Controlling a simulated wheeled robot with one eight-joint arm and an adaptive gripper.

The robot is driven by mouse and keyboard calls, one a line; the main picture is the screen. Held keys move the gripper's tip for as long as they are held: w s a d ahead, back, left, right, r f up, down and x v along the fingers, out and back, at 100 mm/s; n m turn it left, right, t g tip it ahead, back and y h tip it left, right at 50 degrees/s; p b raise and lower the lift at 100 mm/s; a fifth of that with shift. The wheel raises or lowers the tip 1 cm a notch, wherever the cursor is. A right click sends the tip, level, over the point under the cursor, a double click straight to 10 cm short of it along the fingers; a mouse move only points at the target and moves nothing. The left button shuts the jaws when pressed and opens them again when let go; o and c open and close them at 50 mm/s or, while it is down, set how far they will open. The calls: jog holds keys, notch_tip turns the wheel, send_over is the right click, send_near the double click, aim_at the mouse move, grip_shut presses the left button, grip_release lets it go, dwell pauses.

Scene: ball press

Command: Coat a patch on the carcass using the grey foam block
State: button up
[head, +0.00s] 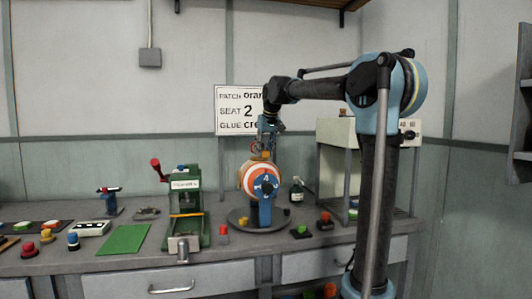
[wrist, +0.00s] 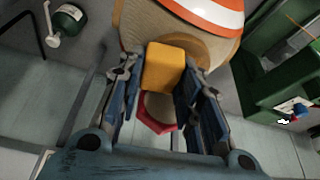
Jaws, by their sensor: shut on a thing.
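The carcass (head: 252,181) is a ball with orange and white bands, held in a blue numbered mount on a round grey turntable (head: 239,221). Its bands and a bare tan part (wrist: 128,32) fill the top of the wrist view. My gripper (head: 260,150) points down just above the ball. In the wrist view its fingers (wrist: 160,80) are shut on an orange-yellow block (wrist: 166,67), which overlaps the tan surface; I cannot tell whether it touches. No grey shows on this block. A red-edged tan piece (wrist: 158,112) shows between the fingers, partly hidden.
A green press (head: 186,205) with a red lever stands left of the turntable, beside a green mat (head: 123,240). Coloured stamps lie along the bench. A wall sign (head: 236,110) reads patch orange, seat 2.

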aim_at(253, 158)
jog(key=shift+s+a+f, duration=0.1)
jog(key=shift+s+a, duration=0.15)
jog(key=shift+a, duration=0.55)
jog(key=shift+s+a+r, duration=0.1)
jog(key=shift+s+a, duration=0.1)
jog(key=shift+a, duration=0.65)
jog(key=shift+s+a+f, duration=0.1)
jog(key=shift+s+a, duration=0.15)
jog(key=shift+a, duration=0.55)
jog(key=shift+d, duration=0.15)
jog(key=shift+w+d, duration=0.3)
jog(key=shift+d, duration=0.65)
jog(key=shift+w+d, duration=0.25)
jog(key=shift+d, duration=0.75)
jog(key=shift+w+d, duration=0.3)
jog(key=shift+d, duration=0.65)
jog(key=shift+r, duration=2.95)
jog(key=shift+r, duration=0.1)
jog(key=shift+r, duration=1.4)
